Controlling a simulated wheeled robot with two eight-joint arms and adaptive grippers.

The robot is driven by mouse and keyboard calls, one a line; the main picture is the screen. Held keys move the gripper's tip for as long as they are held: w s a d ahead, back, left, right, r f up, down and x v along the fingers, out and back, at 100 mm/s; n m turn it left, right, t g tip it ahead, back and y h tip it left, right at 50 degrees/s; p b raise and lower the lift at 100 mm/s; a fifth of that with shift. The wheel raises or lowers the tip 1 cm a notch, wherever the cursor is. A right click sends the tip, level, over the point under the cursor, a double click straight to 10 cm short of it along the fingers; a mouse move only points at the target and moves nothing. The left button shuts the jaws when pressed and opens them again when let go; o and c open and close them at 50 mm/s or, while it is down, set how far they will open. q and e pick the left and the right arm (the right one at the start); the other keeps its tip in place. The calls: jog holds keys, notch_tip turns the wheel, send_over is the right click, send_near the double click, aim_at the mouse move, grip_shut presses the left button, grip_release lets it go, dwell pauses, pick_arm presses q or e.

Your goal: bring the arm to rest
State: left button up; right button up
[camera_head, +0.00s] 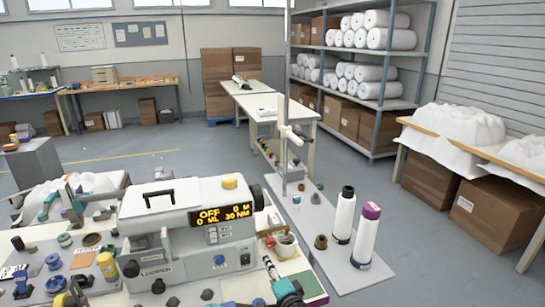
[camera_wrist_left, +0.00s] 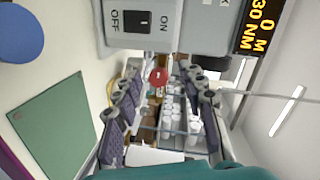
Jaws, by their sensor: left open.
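My left gripper (camera_head: 270,268) is at the bottom centre of the head view, beside the right end of the white sewing machine (camera_head: 190,215). Its teal wrist shows just below it. In the left wrist view the gripper (camera_wrist_left: 165,105) has its two padded fingers apart, with nothing held between them. A red round part (camera_wrist_left: 158,77) shows beyond the fingers, and a white ON/OFF switch box (camera_wrist_left: 145,22) is at the top of that view. My right gripper is not seen.
A green mat (camera_head: 302,286) lies right of my gripper. Two thread cones, one black-topped (camera_head: 343,215) and one purple-topped (camera_head: 366,235), stand on a grey board. Jars and spools crowd the left. Open floor lies beyond.

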pick_arm(q)
jog(key=s+a+r+n+g+h, duration=0.1)
jog(key=s+a+r+n+g, duration=0.15)
jog(key=s+a, duration=0.4)
jog(key=s+a+r+n+g, duration=0.1)
jog(key=s+a+n+g, duration=0.2)
jog(key=a, duration=0.6)
jog(key=s+a+n+g+h, duration=0.1)
jog(key=s+n+h, duration=0.1)
jog(key=s, duration=0.7)
jog(key=s+a+f+n+g+h, duration=0.1)
jog(key=s+n+h, duration=0.2)
jog(key=s, duration=0.6)
jog(key=shift+s+f+g, duration=0.3)
jog(key=shift+g, duration=0.05)
